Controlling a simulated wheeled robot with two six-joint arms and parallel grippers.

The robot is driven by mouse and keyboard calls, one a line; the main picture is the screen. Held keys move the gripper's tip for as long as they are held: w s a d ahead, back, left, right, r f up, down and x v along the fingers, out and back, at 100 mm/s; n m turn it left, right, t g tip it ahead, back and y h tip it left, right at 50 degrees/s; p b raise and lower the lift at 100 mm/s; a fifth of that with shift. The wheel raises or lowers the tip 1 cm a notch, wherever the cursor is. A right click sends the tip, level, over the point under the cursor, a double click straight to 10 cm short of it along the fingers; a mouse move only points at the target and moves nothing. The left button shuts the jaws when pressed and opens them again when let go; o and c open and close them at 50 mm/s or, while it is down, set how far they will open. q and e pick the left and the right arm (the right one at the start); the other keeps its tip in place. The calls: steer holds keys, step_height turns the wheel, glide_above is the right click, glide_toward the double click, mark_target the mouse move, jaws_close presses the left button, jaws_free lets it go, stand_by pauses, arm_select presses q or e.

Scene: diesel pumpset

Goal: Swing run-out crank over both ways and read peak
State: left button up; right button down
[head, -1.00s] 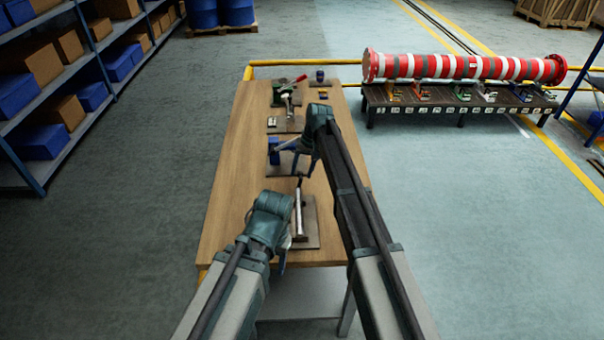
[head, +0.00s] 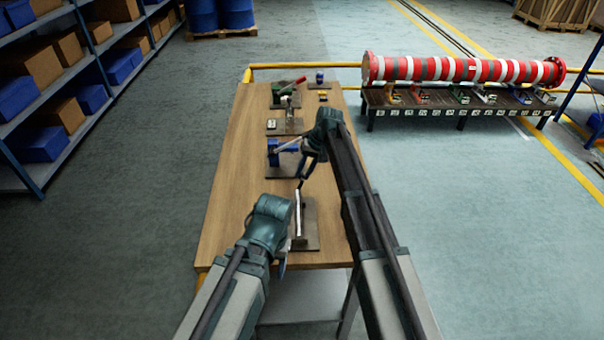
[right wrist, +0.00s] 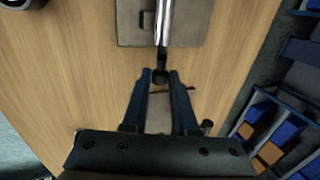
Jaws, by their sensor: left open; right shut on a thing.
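The run-out crank (head: 298,215) is a silver bar with a dark end. It stands over a grey base plate (head: 312,240) at the near end of the wooden table. My right gripper (head: 302,178) is at the crank's far end. In the right wrist view, my right gripper (right wrist: 160,80) is shut on the crank's dark knob (right wrist: 160,77), with the silver bar (right wrist: 163,25) running from it over the plate (right wrist: 190,25). My left gripper (head: 282,266) is open and empty, left of the plate near the table's front edge. I cannot make out any dial reading.
On the table (head: 235,190) stand a blue fixture (head: 273,152) on a plate, a small meter-like box (head: 271,124) and a red-handled fixture (head: 290,90) farther back. The table's left side is clear. A red and white striped shaft (head: 460,69) lies on a rack to the right.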

steer(key=d+f+y+b, duration=0.1)
steer(key=y+b, duration=0.1)
steer(key=d+f+y+b, duration=0.1)
steer(key=y+b, duration=0.1)
steer(key=b, duration=0.1)
steer(key=shift+d, duration=0.15)
steer(key=shift+d+y+b, duration=0.25)
steer(key=shift+y+b, duration=0.65)
steer(key=shift+b, duration=0.35)
steer(key=c, duration=0.7)
jaws_free()
steer(key=shift+r, duration=0.1)
steer(key=shift+p+v, duration=4.6)
steer(key=shift+v, duration=2.25)
